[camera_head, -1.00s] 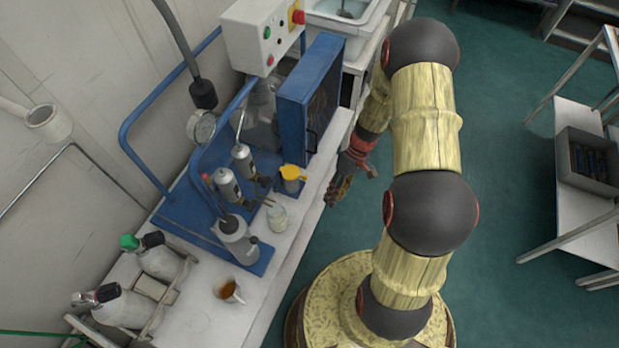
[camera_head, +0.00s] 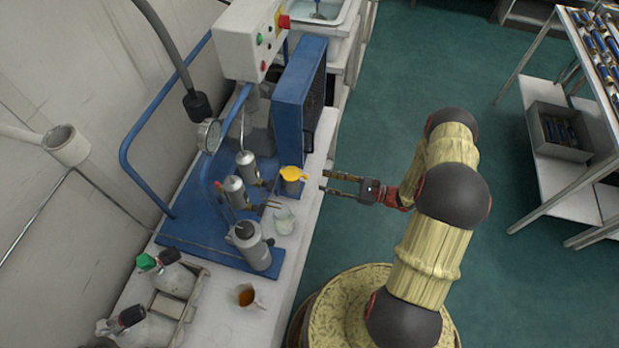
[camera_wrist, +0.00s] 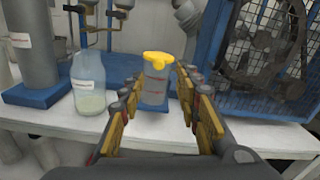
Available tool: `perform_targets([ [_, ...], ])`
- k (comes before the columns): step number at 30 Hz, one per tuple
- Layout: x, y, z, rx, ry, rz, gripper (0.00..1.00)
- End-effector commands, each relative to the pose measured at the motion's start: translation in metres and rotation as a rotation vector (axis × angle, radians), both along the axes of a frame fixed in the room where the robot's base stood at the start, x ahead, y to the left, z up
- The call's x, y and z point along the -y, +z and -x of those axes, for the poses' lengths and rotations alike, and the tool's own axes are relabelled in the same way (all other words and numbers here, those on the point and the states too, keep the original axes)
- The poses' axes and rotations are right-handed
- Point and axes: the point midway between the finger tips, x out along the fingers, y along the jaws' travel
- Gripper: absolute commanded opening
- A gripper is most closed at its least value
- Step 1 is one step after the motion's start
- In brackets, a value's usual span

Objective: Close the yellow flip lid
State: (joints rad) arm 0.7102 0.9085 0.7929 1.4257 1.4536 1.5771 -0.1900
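The yellow flip lid (camera_head: 291,173) sits on top of a small grey cylindrical container (camera_head: 291,188) near the front edge of the white bench. In the wrist view the yellow lid (camera_wrist: 159,58) tops the grey container (camera_wrist: 154,88), straight ahead between my fingers. The lid looks raised or tilted, but its exact angle is hard to tell. My gripper (camera_head: 324,181) is open and empty, to the right of the container and pointing at it. In the wrist view its two fingers (camera_wrist: 153,95) are spread wide, with a gap to the container.
A glass jar (camera_wrist: 88,82) stands left of the container, close by. A blue-framed compressor guard (camera_wrist: 262,60) stands close on the right. Metal filter cylinders (camera_head: 234,193) stand behind. An amber-filled cup (camera_head: 245,297) is nearer on the bench (camera_head: 213,328). Open floor lies right of the bench.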

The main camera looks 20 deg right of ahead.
Motion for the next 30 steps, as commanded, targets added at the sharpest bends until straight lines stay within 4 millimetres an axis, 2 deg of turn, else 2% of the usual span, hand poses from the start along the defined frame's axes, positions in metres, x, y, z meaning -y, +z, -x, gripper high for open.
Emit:
perform_targets([
  [16, -0.058, -0.002, -0.037, -0.009, 0.006, -0.001, 0.33],
  [28, -0.065, -0.001, -0.042, -0.009, 0.003, -0.001, 0.33],
  [30, -0.065, -0.001, -0.042, -0.009, 0.003, -0.001, 0.30],
])
